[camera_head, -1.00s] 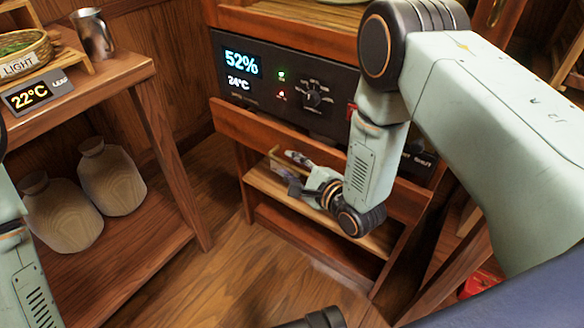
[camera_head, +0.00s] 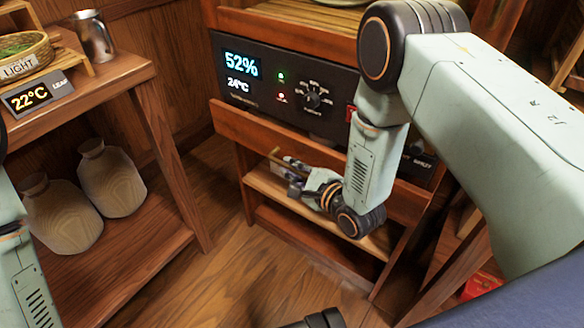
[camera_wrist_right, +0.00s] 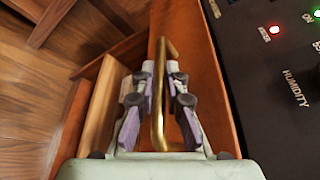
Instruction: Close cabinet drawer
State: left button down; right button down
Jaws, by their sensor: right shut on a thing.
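The cabinet drawer has a reddish-brown wooden front (camera_head: 238,128) below the dark control panel. In the right wrist view the drawer front (camera_wrist_right: 203,75) runs beside the panel, with a brass bar handle (camera_wrist_right: 160,85) on it. My right gripper (camera_head: 288,172) is at the handle, low in front of the cabinet. In the wrist view its fingers (camera_wrist_right: 158,105) lie on either side of the bar, shut on it. My arm hides part of the drawer front, and I cannot tell how far the drawer stands out. My left gripper is out of view; only its arm shows at the left edge.
The control panel (camera_head: 290,92) with a display and knob sits above the drawer. A pale board (camera_head: 262,186) lies below the front. A wooden side table (camera_head: 125,75) with two jars (camera_head: 112,180) stands left. Bare floor (camera_head: 215,262) lies between.

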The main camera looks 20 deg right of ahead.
aim_at(302, 159)
jog(key=w+d, duration=0.2)
jog(key=d, duration=0.1)
jog(key=shift+w+d, duration=0.1)
jog(key=shift+w, duration=0.15)
jog(key=c, duration=1.4)
grip_release()
jog(key=shift+w+d, duration=0.1)
